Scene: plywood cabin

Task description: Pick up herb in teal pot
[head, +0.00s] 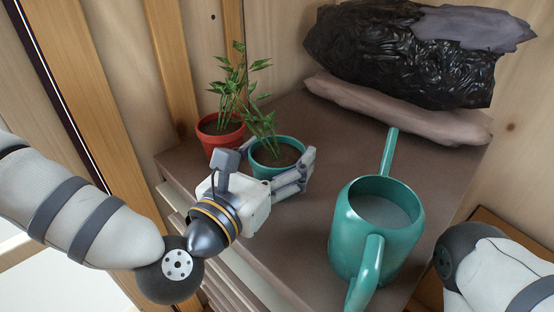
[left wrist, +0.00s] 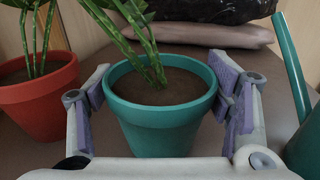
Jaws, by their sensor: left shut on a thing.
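The herb in the teal pot (head: 272,160) stands upright on the brown cabinet top, with dark soil and green stems. In the left wrist view the teal pot (left wrist: 160,115) sits between the two fingers of my left gripper (left wrist: 165,112). The fingers, with purple-grey pads, close on its sides. In the head view my left gripper (head: 285,180) reaches the pot from the front left, and its body hides part of the pot's lower side. The pot appears to rest on the surface. Only part of my right arm shows at the lower right; its gripper is out of view.
A red pot with a plant (head: 220,135) stands close behind and left of the teal pot. A teal watering can (head: 372,240) stands to the right. A black bag (head: 400,50) lies on a pinkish sack (head: 400,112) at the back. The cabinet top (head: 310,125) is bare between them.

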